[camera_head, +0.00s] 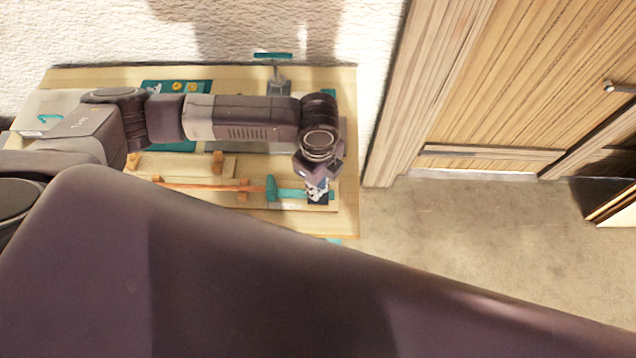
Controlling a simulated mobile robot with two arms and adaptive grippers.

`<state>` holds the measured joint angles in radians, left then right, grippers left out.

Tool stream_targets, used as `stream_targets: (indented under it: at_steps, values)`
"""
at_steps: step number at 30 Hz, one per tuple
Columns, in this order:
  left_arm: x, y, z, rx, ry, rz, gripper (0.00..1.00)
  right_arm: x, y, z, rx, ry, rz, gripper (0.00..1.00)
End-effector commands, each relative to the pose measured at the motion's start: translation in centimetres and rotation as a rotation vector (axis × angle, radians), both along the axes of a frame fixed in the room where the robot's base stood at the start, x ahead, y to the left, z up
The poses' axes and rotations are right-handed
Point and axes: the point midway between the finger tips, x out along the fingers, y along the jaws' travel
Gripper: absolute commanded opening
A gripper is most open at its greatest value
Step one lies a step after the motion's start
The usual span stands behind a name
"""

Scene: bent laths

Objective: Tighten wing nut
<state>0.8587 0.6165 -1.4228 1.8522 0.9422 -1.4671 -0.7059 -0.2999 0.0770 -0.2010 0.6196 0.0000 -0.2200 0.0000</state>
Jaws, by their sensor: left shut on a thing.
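My left gripper (318,190) points down at the right end of a teal clamp-like fixture (284,193) on the workbench (347,215). It is shut on a small part there, apparently the wing nut. The fingers and wrist hide that part, so its shape and turn cannot be seen. A thin orange-brown lath (205,187) runs from the left to the teal fixture, past small wooden blocks (243,184). My right gripper is not in view.
A teal board with yellow round pieces (177,87) and a grey stand with a teal bar (273,56) are at the back of the bench. A large dark part of my own body covers the foreground. A wooden door (540,80) and open floor (450,230) lie to the right.

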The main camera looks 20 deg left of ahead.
Motion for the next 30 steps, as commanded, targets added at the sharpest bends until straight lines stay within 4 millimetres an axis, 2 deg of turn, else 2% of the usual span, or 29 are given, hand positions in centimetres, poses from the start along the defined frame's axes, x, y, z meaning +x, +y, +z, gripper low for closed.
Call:
stream_targets:
  at_steps: [14,15,18,26,30]
  values:
    - [0.10,-0.14,0.10,-0.002,-0.003,-0.021,0.00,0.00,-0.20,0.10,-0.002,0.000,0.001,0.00]
    - [0.09,-0.13,0.09,-0.002,-0.003,-0.021,0.19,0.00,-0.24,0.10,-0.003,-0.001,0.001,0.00]
    - [0.07,-0.11,0.07,-0.002,-0.002,-0.019,0.30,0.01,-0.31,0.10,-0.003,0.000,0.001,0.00]
    - [0.02,-0.04,0.03,0.000,-0.001,-0.016,0.32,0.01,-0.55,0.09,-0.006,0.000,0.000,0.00]
    - [0.09,-0.02,0.72,-0.001,-0.002,-0.015,0.32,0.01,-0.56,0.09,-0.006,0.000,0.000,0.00]
